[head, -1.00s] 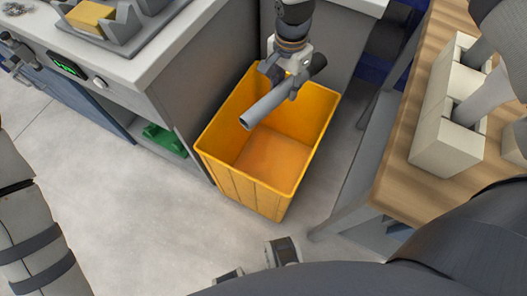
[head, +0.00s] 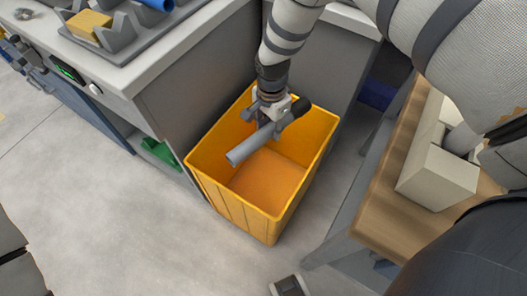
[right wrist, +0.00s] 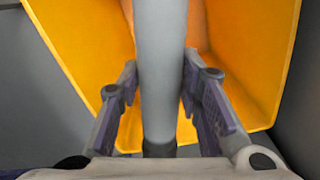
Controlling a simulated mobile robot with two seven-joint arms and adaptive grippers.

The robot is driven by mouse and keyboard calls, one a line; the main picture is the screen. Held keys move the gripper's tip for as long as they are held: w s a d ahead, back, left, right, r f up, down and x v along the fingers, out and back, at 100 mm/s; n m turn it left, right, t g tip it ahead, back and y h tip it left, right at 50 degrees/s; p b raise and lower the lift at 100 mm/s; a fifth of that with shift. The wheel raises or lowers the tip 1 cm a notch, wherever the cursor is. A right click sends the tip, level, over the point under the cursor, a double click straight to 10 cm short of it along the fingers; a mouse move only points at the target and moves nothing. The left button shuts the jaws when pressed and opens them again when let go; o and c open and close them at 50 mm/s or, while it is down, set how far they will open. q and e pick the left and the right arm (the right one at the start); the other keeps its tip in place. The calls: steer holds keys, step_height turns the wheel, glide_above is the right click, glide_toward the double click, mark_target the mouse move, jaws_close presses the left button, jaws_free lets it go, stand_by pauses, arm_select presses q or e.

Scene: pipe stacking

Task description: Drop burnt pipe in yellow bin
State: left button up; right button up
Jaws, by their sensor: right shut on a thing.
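The burnt pipe (head: 245,148) is a grey tube with a blackened end at upper right. My right gripper (head: 268,122) is shut around its middle and holds it tilted over the mouth of the yellow bin (head: 240,207). I cannot tell whether the pipe is below the rim. In the right wrist view the pipe (right wrist: 160,70) runs between both fingers (right wrist: 155,100), with the bin (right wrist: 240,60) behind it. The bin stands on the floor, and its visible bottom looks empty. A dark fingertip, apparently of my left gripper (head: 287,287), shows at the bottom edge, mostly cut off.
A grey workbench (head: 150,75) with a tray holding a yellow block (head: 89,24) and a blue pipe (head: 156,4) stands left of the bin. A wooden table (head: 372,210) with pale holders (head: 437,178) stands right. Floor in front is clear.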

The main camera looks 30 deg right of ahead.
steer(key=shift+f, duration=0.25)
steer(key=o, duration=1.3)
step_height(320, 180, up, 12)
